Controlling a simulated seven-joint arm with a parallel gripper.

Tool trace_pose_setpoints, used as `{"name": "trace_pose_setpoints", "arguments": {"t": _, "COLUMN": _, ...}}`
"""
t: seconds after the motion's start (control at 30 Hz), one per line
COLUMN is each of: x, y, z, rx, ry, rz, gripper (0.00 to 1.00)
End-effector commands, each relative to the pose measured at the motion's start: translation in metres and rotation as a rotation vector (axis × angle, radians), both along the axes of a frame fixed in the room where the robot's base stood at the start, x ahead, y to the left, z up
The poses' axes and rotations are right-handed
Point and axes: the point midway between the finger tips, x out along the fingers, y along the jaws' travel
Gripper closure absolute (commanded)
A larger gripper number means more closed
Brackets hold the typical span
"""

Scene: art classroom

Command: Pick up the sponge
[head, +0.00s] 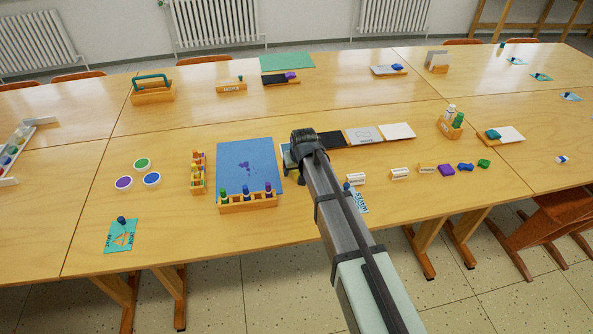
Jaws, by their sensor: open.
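My arm reaches in from the lower right, and my gripper (293,164) is at its far end, low over the table beside the right edge of a blue mat (232,160). My wrist hides most of the gripper, and it is open. A small yellowish patch shows beside it, partly covered by my arm; I cannot tell whether this is the sponge. No sponge can be made out for certain.
An orange rack of bottles (248,202) stands at the mat's front edge. Black, grey and white sheets (397,131) lie behind my wrist. Paint pots (152,179) sit at left, a bottle holder (450,125) at right.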

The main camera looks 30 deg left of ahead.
Motion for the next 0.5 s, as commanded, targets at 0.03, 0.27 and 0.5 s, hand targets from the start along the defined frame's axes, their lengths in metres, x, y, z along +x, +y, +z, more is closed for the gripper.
{"name": "trace_pose_setpoints", "arguments": {"t": 0.03, "x": 0.0007, "y": 0.0008, "z": -0.0017, "rx": 0.001, "ry": -0.001, "rz": 0.000, "gripper": 0.28}}
{"name": "trace_pose_setpoints", "arguments": {"t": 0.27, "x": 0.0005, "y": 0.0005, "z": -0.0014, "rx": 0.001, "ry": -0.001, "rz": 0.000, "gripper": 0.31}}
{"name": "trace_pose_setpoints", "arguments": {"t": 0.5, "x": 0.0003, "y": 0.0005, "z": -0.0013, "rx": 0.001, "ry": -0.001, "rz": 0.000, "gripper": 0.54}}
